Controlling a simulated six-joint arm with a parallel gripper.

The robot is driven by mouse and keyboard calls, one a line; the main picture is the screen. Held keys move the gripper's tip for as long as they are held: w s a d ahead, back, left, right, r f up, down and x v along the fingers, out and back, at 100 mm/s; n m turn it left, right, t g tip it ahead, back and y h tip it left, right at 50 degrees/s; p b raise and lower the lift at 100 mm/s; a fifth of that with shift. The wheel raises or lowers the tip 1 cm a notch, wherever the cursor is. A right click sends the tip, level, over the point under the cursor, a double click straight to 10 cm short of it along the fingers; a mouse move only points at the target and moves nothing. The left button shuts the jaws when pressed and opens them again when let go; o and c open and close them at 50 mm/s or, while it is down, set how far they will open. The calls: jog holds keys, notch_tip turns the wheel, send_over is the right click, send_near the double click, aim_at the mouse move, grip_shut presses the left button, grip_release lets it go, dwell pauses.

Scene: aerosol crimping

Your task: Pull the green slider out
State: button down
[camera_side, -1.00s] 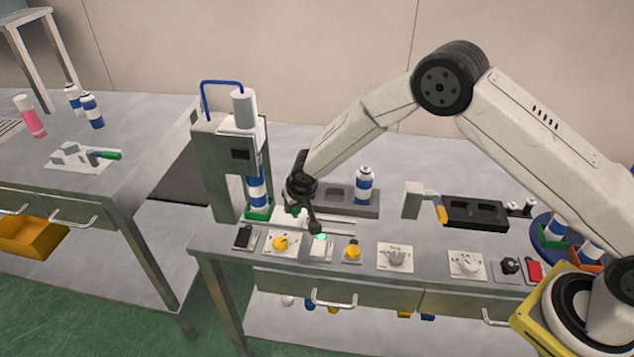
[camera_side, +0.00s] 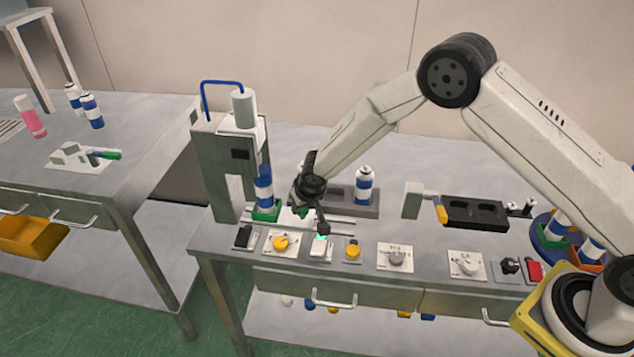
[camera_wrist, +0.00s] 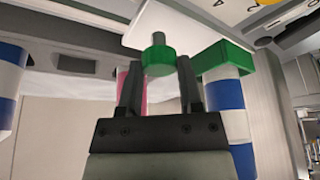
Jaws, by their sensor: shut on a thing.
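The green slider's holder (camera_side: 266,212) stands at the foot of the crimping press (camera_side: 220,165), with a blue and white can (camera_side: 264,187) upright in it. In the wrist view, which is upside down, the green holder (camera_wrist: 224,58) and its can (camera_wrist: 226,105) are just right of my fingers. My gripper (camera_side: 304,208) is low, to the right of the holder. It is shut on the slider's green knob (camera_wrist: 158,61), which sits between the fingertips beside a white plate (camera_wrist: 190,25).
Another blue and white can (camera_side: 364,186) stands in a grey block (camera_side: 345,200) right behind my gripper. A row of control panels with a yellow knob (camera_side: 281,243) and a yellow button (camera_side: 352,250) lies along the front edge. A dark tray (camera_side: 474,213) is further right.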

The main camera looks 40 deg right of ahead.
jog(key=shift+s+d+r, duration=0.1)
jog(key=shift+s+d, duration=2.05)
jog(key=shift+d, duration=0.2)
jog(key=shift+c, duration=1.3)
grip_release()
jog(key=shift+s+a+r, duration=0.1)
jog(key=shift+s, duration=0.05)
jog(key=v, duration=0.7)
jog(key=shift+r, duration=0.3)
